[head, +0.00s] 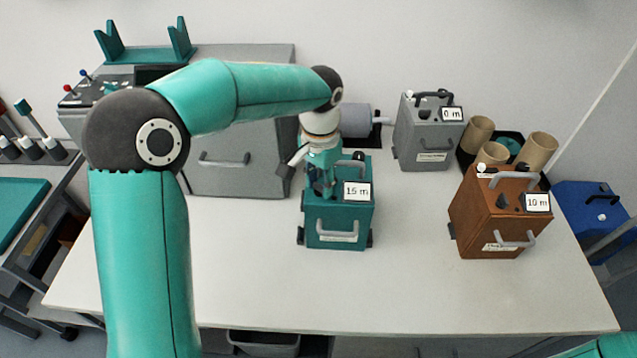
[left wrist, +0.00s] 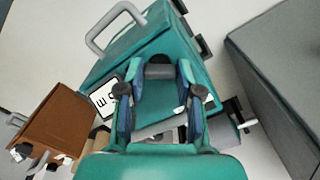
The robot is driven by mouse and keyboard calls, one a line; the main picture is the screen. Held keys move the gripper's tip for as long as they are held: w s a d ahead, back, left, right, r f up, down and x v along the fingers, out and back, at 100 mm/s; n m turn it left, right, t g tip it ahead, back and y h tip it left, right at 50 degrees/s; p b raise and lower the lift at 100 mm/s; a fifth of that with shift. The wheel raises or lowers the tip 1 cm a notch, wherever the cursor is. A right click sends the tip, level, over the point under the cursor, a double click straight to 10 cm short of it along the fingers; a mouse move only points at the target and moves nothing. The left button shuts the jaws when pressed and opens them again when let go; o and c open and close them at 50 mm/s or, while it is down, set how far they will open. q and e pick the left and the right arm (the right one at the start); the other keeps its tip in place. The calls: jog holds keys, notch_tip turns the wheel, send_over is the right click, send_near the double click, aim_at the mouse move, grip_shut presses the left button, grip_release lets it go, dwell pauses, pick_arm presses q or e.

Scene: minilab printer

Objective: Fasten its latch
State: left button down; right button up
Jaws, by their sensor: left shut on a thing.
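The teal case (head: 339,222) with a "15 m" label (head: 357,191) stands upright on the white table, its grey front handle (head: 338,238) facing me. My left gripper (head: 322,187) points down onto the left part of its top. In the left wrist view my left gripper (left wrist: 155,78) has its fingers on both sides of a small dark knob (left wrist: 159,71) on the teal case (left wrist: 130,50), and it is shut on that knob. The knob looks like the latch; the gripper hides it in the head view, and I cannot tell its setting. My right gripper is not in view.
A grey case (head: 421,140) marked "0 m" stands behind right, and a brown case (head: 495,225) marked "10 m" stands to the right. A large grey machine (head: 235,165) is behind left. The table's front is clear.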

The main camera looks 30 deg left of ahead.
aim_at(320, 185)
pick_arm(q)
jog(key=n, duration=0.3)
jog(key=shift+n+b, duration=0.3)
jog(key=shift+w+n+b, duration=0.1)
jog(key=shift+n+b, duration=0.2)
jog(key=shift+n, duration=1.7)
jog(key=c, duration=1)
grip_release()
jog(key=shift+c, duration=0.2)
notch_tip(320, 185, up, 12)
